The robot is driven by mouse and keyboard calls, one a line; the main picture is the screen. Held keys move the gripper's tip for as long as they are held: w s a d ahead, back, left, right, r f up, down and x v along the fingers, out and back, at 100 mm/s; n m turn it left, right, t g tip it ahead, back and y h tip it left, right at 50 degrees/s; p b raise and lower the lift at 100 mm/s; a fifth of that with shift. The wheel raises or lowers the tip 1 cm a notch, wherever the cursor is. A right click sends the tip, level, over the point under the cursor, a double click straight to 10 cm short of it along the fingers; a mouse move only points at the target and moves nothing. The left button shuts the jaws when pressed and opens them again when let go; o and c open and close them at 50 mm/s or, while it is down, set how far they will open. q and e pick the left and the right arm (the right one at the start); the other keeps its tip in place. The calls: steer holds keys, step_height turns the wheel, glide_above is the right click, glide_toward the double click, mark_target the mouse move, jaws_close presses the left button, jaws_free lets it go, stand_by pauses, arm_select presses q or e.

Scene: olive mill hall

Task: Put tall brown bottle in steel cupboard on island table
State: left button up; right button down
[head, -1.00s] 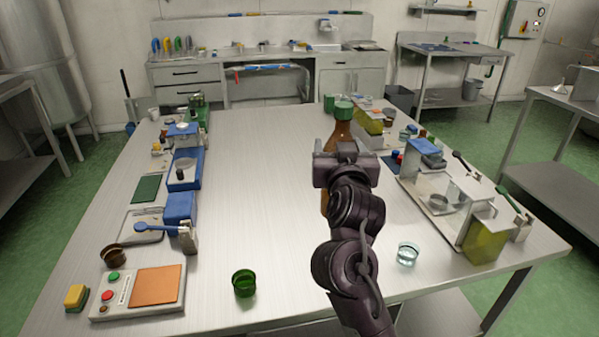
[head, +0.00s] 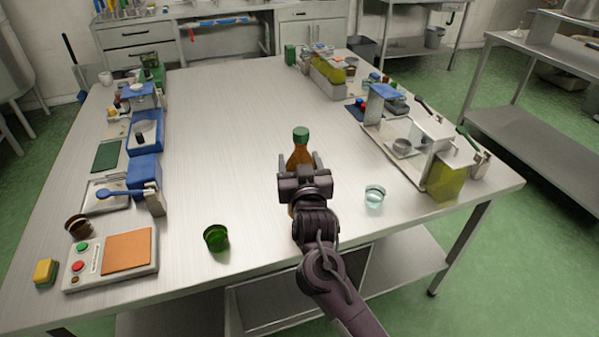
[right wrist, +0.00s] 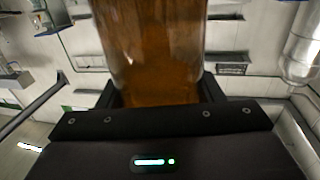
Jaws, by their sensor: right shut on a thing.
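The tall brown bottle (head: 300,154) with a green cap stands upright in my right gripper (head: 300,166), over the front part of the island table (head: 225,130). In the right wrist view its brown glass (right wrist: 155,55) fills the space between the fingers of the right gripper (right wrist: 158,92), which is shut on it. My gripper and arm hide the lower bottle, so I cannot tell whether its base touches the tabletop. A steel, box-like cupboard (head: 275,308) shows below the table's front edge, partly hidden by my arm; I cannot tell its door state. My left gripper is not in view.
A green cup (head: 216,238) stands left of my arm and a clear glass (head: 374,197) stands right of it. A control box (head: 85,264) and blue equipment (head: 145,132) line the left side. Trays and an oil container (head: 447,180) line the right. The table's middle is clear.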

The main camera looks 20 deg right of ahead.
steer(key=shift+f, duration=1.35)
steer(key=shift+c, duration=2)
jaws_free()
steer(key=shift+f, duration=0.25)
steer(key=s+a, duration=0.2)
steer(key=s, duration=1)
steer(key=shift+r+b, duration=0.15)
steer(key=shift+b, duration=0.3)
